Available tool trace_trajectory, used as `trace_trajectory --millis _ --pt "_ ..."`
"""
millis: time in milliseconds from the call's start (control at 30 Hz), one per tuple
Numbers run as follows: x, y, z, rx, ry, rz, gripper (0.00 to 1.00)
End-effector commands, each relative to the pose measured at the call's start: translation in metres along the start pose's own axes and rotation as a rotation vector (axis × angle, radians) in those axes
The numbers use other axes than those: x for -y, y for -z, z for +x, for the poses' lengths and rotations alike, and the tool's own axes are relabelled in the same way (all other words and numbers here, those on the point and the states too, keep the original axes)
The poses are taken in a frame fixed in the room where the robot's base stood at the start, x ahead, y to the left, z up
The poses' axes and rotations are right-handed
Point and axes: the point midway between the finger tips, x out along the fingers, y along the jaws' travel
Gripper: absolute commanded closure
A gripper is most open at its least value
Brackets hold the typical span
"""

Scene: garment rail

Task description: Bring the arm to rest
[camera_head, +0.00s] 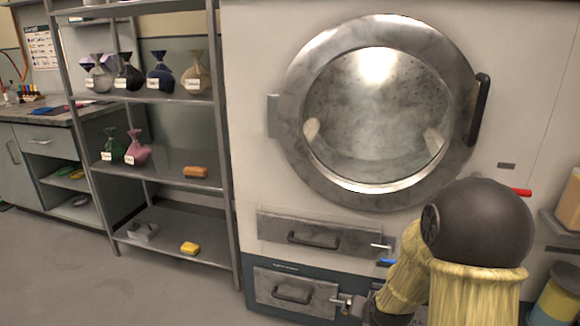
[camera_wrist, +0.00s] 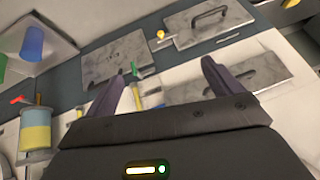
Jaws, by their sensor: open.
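My gripper (camera_wrist: 163,85) shows in the wrist view with its two dark fingers spread wide apart. It is open and nothing sits between the fingertips. Beyond the fingers is the front of the large machine, with grey metal panels and drawers. In the head view my arm, with a dark round joint and pale yellow sleeves, is bent at the lower right in front of the machine (camera_head: 255,120). The fingers cannot be made out clearly there.
The machine has a round glass door (camera_head: 375,115), an upper drawer (camera_head: 315,236) and a lower drawer (camera_head: 292,293). A metal shelf rack (camera_head: 180,170) with several tied bags stands left. Open floor (camera_head: 60,260) lies at the lower left. A yellow-blue container (camera_wrist: 35,128) shows in the wrist view.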

Motion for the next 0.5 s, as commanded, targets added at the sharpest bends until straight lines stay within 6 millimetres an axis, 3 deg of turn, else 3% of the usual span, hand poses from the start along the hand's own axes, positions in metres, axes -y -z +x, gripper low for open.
trace_trajectory --millis 33,200,500 --pt "0.004 -0.005 -0.021 0.029 -0.012 -0.045 0.09" --pt "0.006 -0.034 -0.071 0.153 -0.048 -0.179 0.09" --pt "0.005 -0.076 -0.133 0.310 -0.057 -0.331 0.09"
